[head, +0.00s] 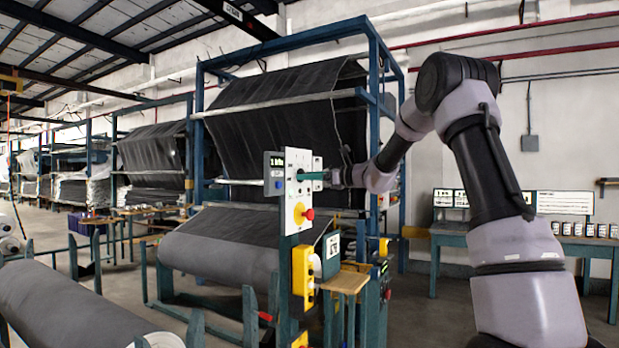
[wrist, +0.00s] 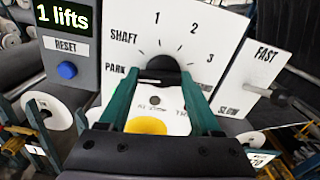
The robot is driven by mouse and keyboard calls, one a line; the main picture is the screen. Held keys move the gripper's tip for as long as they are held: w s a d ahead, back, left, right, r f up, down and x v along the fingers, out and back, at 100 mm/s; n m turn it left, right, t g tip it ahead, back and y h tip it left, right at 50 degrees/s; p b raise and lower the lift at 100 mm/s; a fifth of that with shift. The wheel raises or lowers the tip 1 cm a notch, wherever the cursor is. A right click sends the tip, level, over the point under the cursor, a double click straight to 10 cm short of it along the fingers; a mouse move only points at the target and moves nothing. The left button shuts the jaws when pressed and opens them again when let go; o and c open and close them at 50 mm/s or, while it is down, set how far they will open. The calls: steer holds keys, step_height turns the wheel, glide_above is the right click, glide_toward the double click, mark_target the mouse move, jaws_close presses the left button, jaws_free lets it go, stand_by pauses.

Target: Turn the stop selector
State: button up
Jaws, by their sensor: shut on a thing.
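The selector's black knob (wrist: 158,66) sits on a white panel (wrist: 212,62) marked SHAFT, PARK, 1, 2 and 3. My gripper (wrist: 161,76) has its two teal fingers closed on either side of the knob. The fingers hide its lower sides, and I cannot tell which mark it points to. In the head view my gripper (head: 318,176) reaches from the right to the upper part of the white panel (head: 290,162) on a post; the knob is not clear there.
Left of the dial are a "1 lifts" display (wrist: 65,16) and a blue RESET button (wrist: 67,70). A FAST/SLOW plate (wrist: 262,66) stands close on the right. A red button on yellow (head: 304,213) sits below my gripper.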

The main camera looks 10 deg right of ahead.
steer(key=shift+n, duration=0.3)
steer(key=o, duration=1.4)
steer(key=shift+d, duration=0.1)
steer(key=v, duration=1)
steer(key=shift+s+d, duration=0.25)
steer(key=shift+d, duration=0.05)
steer(key=shift+s+a, duration=0.1)
